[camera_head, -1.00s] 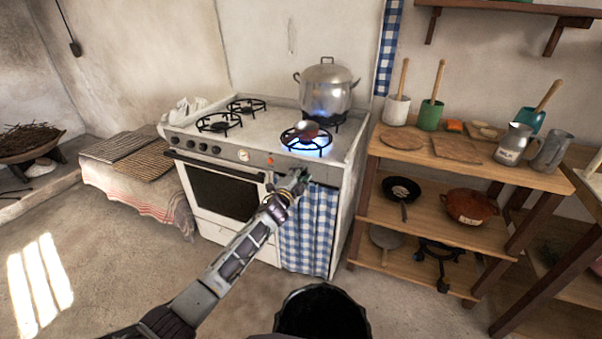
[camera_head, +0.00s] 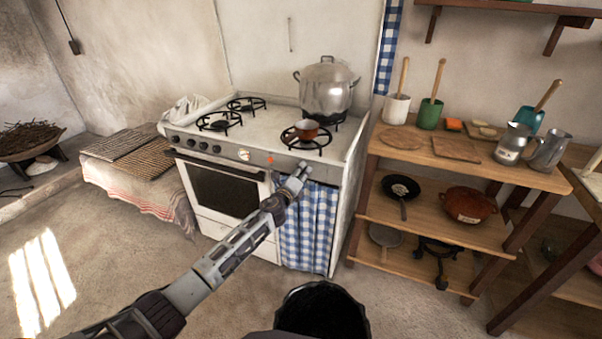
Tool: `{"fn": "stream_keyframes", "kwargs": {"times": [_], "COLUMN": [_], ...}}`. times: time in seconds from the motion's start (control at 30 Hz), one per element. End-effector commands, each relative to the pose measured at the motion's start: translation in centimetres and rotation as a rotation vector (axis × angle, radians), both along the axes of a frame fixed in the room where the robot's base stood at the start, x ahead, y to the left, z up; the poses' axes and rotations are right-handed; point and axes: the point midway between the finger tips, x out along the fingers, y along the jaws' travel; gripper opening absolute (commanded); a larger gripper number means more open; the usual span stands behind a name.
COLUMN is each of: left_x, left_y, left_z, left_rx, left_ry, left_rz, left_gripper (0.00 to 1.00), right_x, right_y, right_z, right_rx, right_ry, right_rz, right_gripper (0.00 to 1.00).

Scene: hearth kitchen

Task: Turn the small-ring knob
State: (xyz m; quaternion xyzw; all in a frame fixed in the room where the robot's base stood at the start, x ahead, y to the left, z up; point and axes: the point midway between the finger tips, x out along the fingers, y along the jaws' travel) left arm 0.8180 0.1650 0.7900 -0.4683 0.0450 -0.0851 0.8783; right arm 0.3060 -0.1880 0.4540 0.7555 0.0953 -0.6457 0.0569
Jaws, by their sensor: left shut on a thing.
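A white gas stove (camera_head: 262,128) stands against the wall. Its front panel carries several black knobs (camera_head: 203,146) on the left, a round dial (camera_head: 244,155) and a small red part (camera_head: 270,160). My left gripper (camera_head: 302,169) is at the right part of this panel, shut on a knob that its fingers hide. I cannot read the knob's marking. No flame shows at the front right burner (camera_head: 318,142), where a small brown pot (camera_head: 306,129) sits. No flame shows under the large lidded metal pot (camera_head: 327,88) behind it. My right gripper is out of view.
A blue checked curtain (camera_head: 308,230) hangs below the panel, beside the oven door (camera_head: 226,190). A wooden shelf unit (camera_head: 420,208) with pans and jugs stands to the right. The floor at left is clear.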

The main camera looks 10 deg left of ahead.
Motion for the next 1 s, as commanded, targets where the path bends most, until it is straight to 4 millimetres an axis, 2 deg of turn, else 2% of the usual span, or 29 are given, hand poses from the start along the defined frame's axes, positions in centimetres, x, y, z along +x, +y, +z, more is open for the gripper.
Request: {"fn": "stream_keyframes", "kwargs": {"times": [0.3,0.87,0.9,1.0], "left_x": [0.0,0.0,0.0,0.0], "left_y": [-0.1,-0.1,-0.1,-0.1], "left_z": [-0.1,-0.2,-0.2,-0.1], "left_rx": [0.169,0.207,0.207,0.206], "left_ry": [-0.032,-0.039,-0.039,-0.038], "left_rz": [-0.002,-0.002,-0.001,-0.001], "left_gripper": [0.10,0.10,0.39,0.52], "right_x": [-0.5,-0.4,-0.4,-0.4], "right_y": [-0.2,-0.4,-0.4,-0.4], "right_z": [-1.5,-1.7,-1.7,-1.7], "right_rx": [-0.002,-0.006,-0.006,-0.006], "right_ry": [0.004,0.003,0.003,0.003], "right_rz": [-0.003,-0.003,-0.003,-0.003], "right_gripper": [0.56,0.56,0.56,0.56]}}
